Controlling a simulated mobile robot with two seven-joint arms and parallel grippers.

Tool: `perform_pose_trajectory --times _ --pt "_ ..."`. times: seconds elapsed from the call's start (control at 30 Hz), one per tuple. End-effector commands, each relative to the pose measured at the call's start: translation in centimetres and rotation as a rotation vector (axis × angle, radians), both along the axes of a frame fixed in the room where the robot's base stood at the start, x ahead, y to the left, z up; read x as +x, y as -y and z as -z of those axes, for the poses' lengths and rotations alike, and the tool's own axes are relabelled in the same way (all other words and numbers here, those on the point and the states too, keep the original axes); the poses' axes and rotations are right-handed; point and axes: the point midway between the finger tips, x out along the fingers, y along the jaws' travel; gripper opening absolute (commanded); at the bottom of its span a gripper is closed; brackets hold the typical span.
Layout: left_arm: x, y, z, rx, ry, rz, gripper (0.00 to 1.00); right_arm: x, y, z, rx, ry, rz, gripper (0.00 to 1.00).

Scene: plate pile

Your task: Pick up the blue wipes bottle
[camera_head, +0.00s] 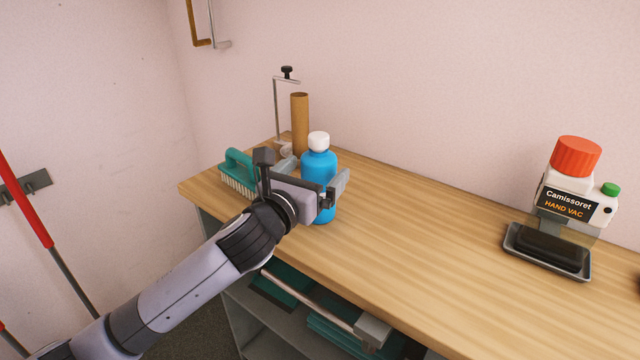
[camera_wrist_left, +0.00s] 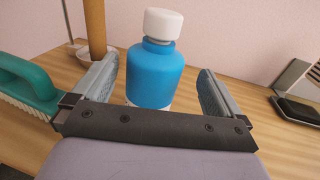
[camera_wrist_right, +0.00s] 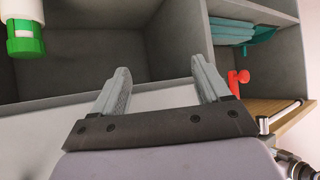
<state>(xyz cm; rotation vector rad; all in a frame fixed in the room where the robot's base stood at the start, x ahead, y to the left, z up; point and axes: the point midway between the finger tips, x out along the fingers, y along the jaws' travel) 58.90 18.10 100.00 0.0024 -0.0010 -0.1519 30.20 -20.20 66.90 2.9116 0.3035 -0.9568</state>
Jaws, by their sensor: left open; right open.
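The blue wipes bottle (camera_head: 319,168) with a white cap stands upright on the wooden counter (camera_head: 400,230), near its left end. In the left wrist view the bottle (camera_wrist_left: 154,72) stands between the two open fingers, with a gap on each side. My left gripper (camera_head: 328,185) is open at the bottle and hides part of its lower body. My right gripper (camera_wrist_right: 160,85) is open and empty, in front of a grey shelf unit; it is not in the head view.
A teal brush (camera_head: 238,172) lies close left of the bottle. A cardboard tube (camera_head: 300,123) and a metal stand (camera_head: 276,112) are behind it. A white hand-vac container (camera_head: 567,195) stands at the right by a dark tray (camera_head: 520,250). The counter's middle is clear.

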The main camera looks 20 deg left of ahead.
Motion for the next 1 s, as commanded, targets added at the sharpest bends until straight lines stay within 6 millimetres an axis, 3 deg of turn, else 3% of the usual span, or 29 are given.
perform_pose_trajectory --times 0.5,0.83,0.87,1.0 --pt "5.1 0.2 0.3 -0.003 0.001 0.0 1.0 -0.2 0.0 0.4 -0.001 -0.008 0.001 0.76" --pt "5.5 0.2 0.3 -0.003 0.0 0.0 1.0 0.0 0.0 0.2 0.0 -0.004 0.001 0.76" --pt "5.5 0.2 0.3 -0.003 0.0 0.0 0.94 0.0 0.0 0.2 0.0 -0.004 0.001 0.76" --pt "5.4 0.2 0.3 -0.002 0.0 0.0 0.48 0.0 0.0 0.2 0.0 -0.002 0.001 0.76"
